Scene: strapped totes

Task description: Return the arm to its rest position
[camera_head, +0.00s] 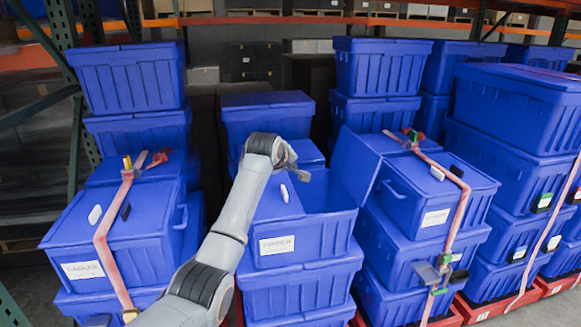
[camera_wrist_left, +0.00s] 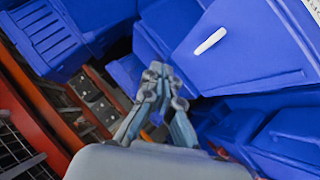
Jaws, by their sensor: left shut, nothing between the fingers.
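My left arm reaches up from the bottom of the head view, and its wrist bends over a blue tote (camera_head: 300,248) with a white label. The left gripper (camera_head: 300,172) is above the open top of this tote, partly hidden by the wrist. In the left wrist view the left gripper (camera_wrist_left: 163,75) has its fingers together with nothing between them. A lid flap (camera_head: 355,168) of the tote stands raised at its right side. Another flap with a white handle (camera_head: 284,193) lies at its left. My right gripper is not in view.
Strapped blue totes stand stacked at the left (camera_head: 75,232) and the right (camera_head: 425,210), with orange straps (camera_head: 104,245). Taller stacks (camera_head: 125,78) stand behind. Shelving with orange beams (camera_head: 250,20) runs along the back. The raised flap stands close to the gripper.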

